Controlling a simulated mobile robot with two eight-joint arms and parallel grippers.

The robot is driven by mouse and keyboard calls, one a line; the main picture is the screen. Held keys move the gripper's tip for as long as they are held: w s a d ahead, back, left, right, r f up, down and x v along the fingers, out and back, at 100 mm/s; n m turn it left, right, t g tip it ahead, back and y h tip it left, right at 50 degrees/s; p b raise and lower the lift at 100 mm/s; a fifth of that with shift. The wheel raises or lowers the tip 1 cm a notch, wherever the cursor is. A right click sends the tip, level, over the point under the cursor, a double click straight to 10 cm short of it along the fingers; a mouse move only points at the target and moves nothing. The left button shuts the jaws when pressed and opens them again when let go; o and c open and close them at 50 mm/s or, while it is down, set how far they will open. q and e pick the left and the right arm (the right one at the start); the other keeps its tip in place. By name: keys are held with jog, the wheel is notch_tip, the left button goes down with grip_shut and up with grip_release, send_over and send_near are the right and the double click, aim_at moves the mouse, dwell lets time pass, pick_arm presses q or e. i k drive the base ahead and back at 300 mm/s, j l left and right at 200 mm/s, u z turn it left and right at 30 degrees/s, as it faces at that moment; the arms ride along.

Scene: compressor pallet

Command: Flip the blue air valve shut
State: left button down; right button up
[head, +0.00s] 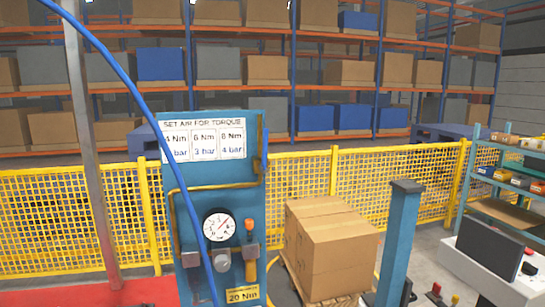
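A blue panel (225,115) stands left of centre, with a sign, a round gauge (217,224) and brass piping (258,168). A narrow upright blue piece (261,131) at the panel's upper right edge, just above the brass fitting, looks like the blue valve's handle. It is too small to be sure of this. The gauge's red needle points up and to the right. An orange-topped fitting (249,226) sits right of the gauge. Neither of my grippers is in view.
A blue hose (128,84) arcs down in front of the panel. A cardboard box stack (330,252) stands right of it, beside a blue post (400,235). A yellow fence (300,178) runs behind. A shelf cart (505,215) and dark screen (490,243) are at right.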

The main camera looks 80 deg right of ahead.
aim_at(262, 167)
jog(key=z, duration=2.65)
